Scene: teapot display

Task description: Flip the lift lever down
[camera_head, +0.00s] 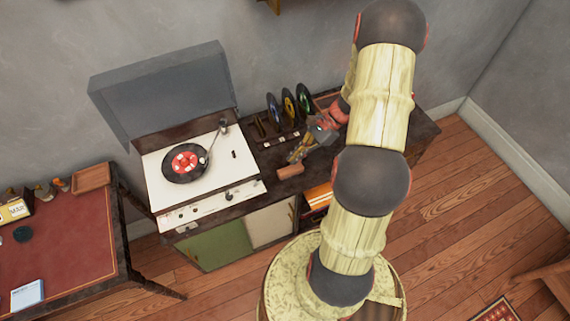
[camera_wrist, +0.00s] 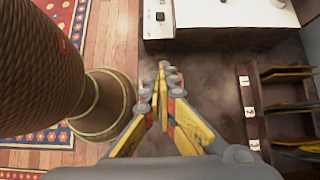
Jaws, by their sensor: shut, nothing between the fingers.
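The record player (camera_head: 165,212) has a white deck, an open grey lid and a red-labelled black record (camera_head: 184,163). Its tonearm (camera_head: 207,148) reaches to the record from the right. A small dark piece (camera_head: 233,154), possibly the lift lever, stands on the deck right of the tonearm; its position is too small to tell. A black knob (camera_head: 228,196) is at the front right, also in the wrist view (camera_wrist: 160,16). My gripper (camera_head: 293,159) is shut and empty, right of the player and apart from it. Its fingertips (camera_wrist: 160,69) meet above the dark cabinet top.
A rack with numbered slots (camera_wrist: 250,112) and several upright records (camera_head: 288,105) stands behind my gripper. A brown block (camera_head: 290,171) lies near the cabinet's front edge. A red-topped desk (camera_head: 75,232) stands at left. Bare cabinet top separates my gripper from the player.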

